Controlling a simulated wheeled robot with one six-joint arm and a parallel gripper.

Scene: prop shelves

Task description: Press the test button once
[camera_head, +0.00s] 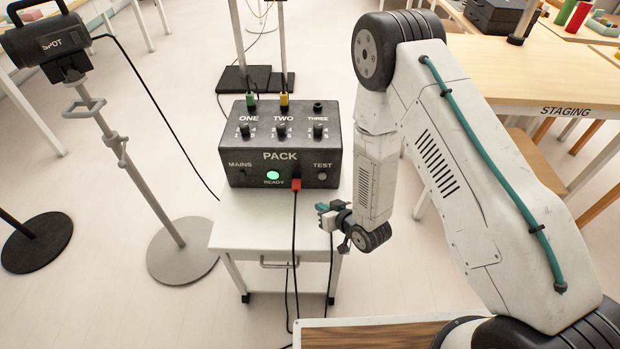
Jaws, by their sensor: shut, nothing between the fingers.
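The test button (322,176) is a small grey round knob at the lower right of the black pack's front face, under the word TEST. The pack (280,157) stands on a small white wheeled table. Its green READY light (273,176) is lit. My gripper (322,208) is shut and empty. It hangs at the right edge of the table, below and in front of the test button, apart from it. Its fingers point left in the picture. My arm comes in from the right and does not cover the button.
A red plug (296,184) sits in the pack's front, left of the button, with a cable hanging down. Green and yellow plugs (284,100) stand in its top. A spot lamp (50,38) on a stand is at left. The staging table (540,80) is at right.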

